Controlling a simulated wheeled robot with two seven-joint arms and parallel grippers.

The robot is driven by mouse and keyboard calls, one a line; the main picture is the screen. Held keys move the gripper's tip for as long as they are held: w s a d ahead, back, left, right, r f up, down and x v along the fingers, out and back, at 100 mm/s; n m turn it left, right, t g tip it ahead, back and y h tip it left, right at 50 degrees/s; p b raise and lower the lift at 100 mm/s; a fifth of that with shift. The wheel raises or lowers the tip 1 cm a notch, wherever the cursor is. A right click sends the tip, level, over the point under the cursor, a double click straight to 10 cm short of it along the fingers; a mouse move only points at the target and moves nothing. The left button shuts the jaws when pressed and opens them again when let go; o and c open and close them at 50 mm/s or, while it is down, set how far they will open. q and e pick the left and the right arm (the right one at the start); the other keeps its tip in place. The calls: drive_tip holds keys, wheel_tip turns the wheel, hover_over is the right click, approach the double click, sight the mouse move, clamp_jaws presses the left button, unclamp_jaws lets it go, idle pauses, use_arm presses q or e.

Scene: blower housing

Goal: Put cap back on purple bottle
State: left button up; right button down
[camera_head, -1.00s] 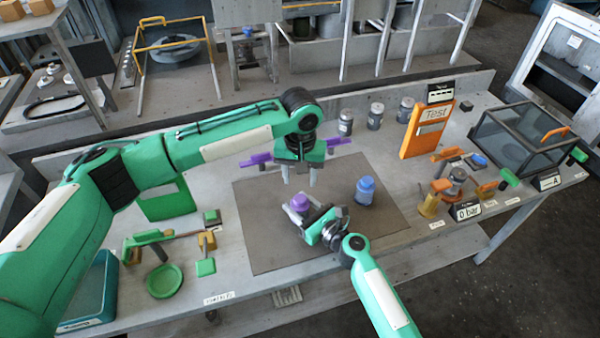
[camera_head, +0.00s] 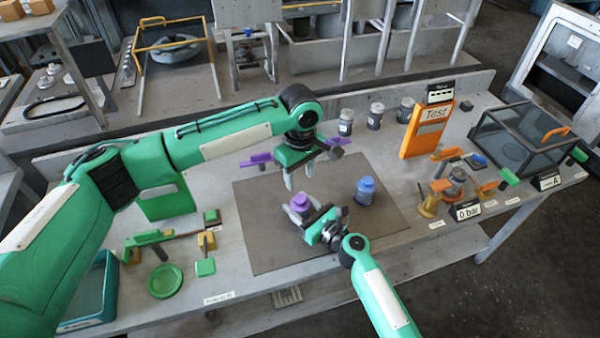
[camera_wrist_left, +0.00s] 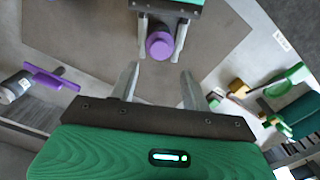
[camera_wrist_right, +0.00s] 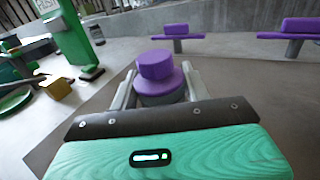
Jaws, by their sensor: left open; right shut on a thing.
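The purple bottle (camera_head: 299,203) stands over the grey mat, held by my right gripper (camera_head: 301,214). In the right wrist view, a narrower purple cap (camera_wrist_right: 154,65) sits on the bottle's wider purple shoulder (camera_wrist_right: 160,85), apparently upright. Grey fingers flank the bottle on both sides. My left gripper (camera_head: 299,184) is open and empty, pointing down just above and behind the cap. In the left wrist view, the round purple cap top (camera_wrist_left: 159,45) lies beyond the open fingertips, with a gap. The bottle's lower part is mostly hidden by my right gripper.
A blue bottle (camera_head: 365,190) stands right on the mat (camera_head: 275,255). Several grey jars (camera_head: 375,116) line the back. Purple-handled valves (camera_head: 257,160) are behind my left gripper. An orange Test panel (camera_head: 427,128) and glass box (camera_head: 522,140) stand right. The mat's front is clear.

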sight(300, 198)
use_arm(q)
drive_tip(key=shift+f, duration=4)
